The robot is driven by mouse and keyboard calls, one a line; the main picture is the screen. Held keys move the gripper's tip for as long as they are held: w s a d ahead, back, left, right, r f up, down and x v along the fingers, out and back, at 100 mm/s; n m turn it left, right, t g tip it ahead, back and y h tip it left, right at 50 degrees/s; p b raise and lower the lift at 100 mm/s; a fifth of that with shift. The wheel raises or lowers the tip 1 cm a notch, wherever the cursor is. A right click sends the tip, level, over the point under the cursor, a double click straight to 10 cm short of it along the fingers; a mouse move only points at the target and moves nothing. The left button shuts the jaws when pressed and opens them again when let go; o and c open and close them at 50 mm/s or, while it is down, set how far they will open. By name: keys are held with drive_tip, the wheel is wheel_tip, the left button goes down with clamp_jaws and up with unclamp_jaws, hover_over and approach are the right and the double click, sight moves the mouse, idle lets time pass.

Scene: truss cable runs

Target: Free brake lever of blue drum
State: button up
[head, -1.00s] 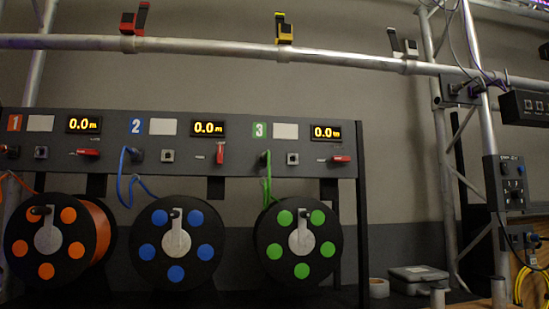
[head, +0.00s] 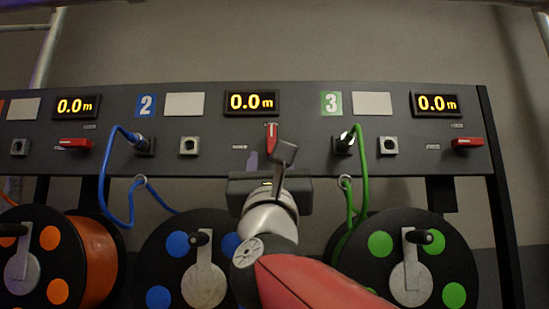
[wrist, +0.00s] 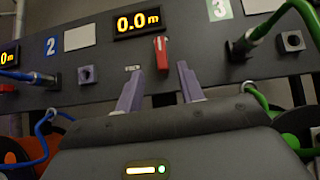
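The blue drum (head: 170,270) hangs below the section marked 2, partly hidden by my arm. Its red brake lever (head: 271,135) stands upright under the middle 0.0 m display; it also shows upright in the wrist view (wrist: 161,50). My gripper (head: 268,158) is open just below the lever. In the wrist view my gripper's two purple fingers (wrist: 161,72) are apart, pointing up at the panel, with the lever beyond and between their tips. I see no contact with the lever. The head view hides part of the fingers.
A blue cable (head: 108,190) loops at the left, and a green cable (head: 361,190) hangs close at the right of my gripper. The orange drum's lever (head: 74,143) and the green drum's lever (head: 467,142) lie horizontal. The green drum (head: 440,270) stands to the right.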

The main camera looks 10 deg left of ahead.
sight(271, 136)
drive_tip(key=shift+m+t+h, duration=0.3)
drive_tip(key=shift+m+h, duration=0.2)
drive_tip(key=p+x, duration=0.4)
drive_tip(key=x, duration=0.3)
drive_tip(key=shift+s+r, duration=0.15)
drive_tip(key=shift+r, duration=0.1)
drive_tip(key=shift+w+r+y, duration=0.2)
drive_tip(key=shift+w+y, duration=0.1)
drive_tip(key=shift+w, duration=0.05)
clamp_jaws()
